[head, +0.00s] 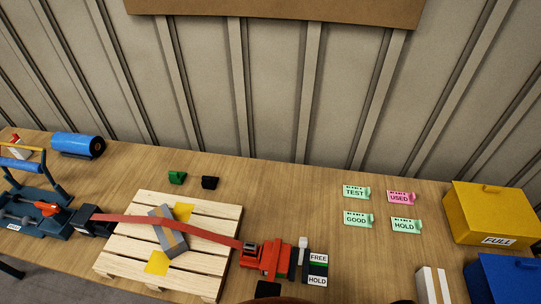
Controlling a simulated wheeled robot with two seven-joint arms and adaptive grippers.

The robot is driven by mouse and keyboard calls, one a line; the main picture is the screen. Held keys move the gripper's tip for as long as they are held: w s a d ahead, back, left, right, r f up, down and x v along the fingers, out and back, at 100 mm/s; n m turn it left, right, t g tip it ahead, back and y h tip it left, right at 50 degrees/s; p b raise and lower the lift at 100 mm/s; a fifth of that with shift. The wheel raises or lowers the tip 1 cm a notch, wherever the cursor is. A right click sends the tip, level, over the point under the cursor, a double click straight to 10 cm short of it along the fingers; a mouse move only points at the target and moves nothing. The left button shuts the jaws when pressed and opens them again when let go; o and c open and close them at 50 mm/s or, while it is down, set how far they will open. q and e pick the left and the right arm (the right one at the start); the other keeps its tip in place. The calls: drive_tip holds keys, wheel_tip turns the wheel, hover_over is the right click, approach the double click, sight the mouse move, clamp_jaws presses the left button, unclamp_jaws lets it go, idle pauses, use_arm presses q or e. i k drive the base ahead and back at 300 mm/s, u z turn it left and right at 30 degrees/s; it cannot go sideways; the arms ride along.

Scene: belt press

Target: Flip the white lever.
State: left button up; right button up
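The white lever (303,243) is a small pale piece at the right end of a red clamp unit (268,258) on the table. It sits beside a label plate (318,269) with FREE at its upper end and HOLD at its lower end. The lever's pale end lies toward the upper end, nearer FREE. A red strap (165,222) runs from the red unit to a dark block (90,220) on the left.
Several tags (357,192), a yellow FULL bin (490,210), a blue bin (500,280) and a white box (432,286) stand right.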

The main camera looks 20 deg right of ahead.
sight(303, 241)
drive_tip(key=z, duration=0.05)
drive_tip(key=k, duration=0.5)
drive_tip(key=z, duration=0.3)
drive_tip(key=i, duration=0.4)
drive_tip(key=z, duration=0.55)
drive_tip(key=k, duration=0.5)
drive_tip(key=z, duration=0.25)
